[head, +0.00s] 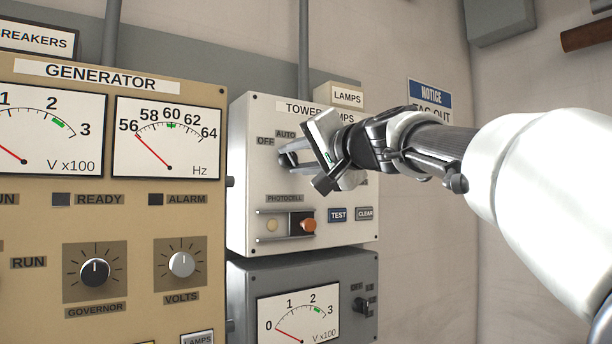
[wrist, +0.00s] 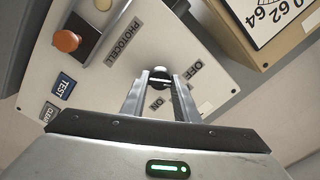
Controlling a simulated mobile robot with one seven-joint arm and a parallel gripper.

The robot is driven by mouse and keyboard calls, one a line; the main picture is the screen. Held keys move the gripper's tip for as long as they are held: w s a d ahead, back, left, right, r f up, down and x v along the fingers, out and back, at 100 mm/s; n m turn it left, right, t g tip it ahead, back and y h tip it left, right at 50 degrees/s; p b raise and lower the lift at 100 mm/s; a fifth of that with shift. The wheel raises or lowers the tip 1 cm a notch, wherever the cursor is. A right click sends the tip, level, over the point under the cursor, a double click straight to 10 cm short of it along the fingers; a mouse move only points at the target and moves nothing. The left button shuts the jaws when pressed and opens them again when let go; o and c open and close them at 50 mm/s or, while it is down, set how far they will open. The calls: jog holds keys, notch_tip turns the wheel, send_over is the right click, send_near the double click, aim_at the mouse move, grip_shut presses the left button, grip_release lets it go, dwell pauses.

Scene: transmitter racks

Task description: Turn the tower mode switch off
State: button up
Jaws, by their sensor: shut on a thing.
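The tower lamps panel (head: 250,190) is a white box on the wall in the head view, with OFF (head: 265,141) and AUTO (head: 285,133) labels around its mode switch. My gripper (head: 291,158) reaches in from the right, its fingertips at the panel face just below these labels. In the wrist view the mode switch (wrist: 160,73) is a small dark knob between the fingertips (wrist: 160,80), and my gripper is shut on it. The OFF label (wrist: 192,70) and ON label (wrist: 163,103) show beside the fingers. The fingers cover much of the switch, so I cannot tell its setting.
Below the switch are a photocell strip with an orange knob (head: 308,225) and TEST (head: 338,215) and CLEAR (head: 364,213) buttons. The tan generator panel (head: 215,260) stands close on the left. A grey meter box (head: 245,290) is underneath. The wall at right is mostly bare.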

jog(key=shift+f+n+b, duration=0.1)
jog(key=shift+n+b, duration=1.1)
jog(key=shift+n, duration=0.3)
jog(key=o, duration=1)
jog(key=shift+o, duration=0.2)
jog(key=shift+s, duration=0.1)
jog(key=b+v, duration=0.1)
jog(key=v, duration=1.6)
jog(key=shift+d+b, duration=0.2)
jog(key=shift+b, duration=0.15)
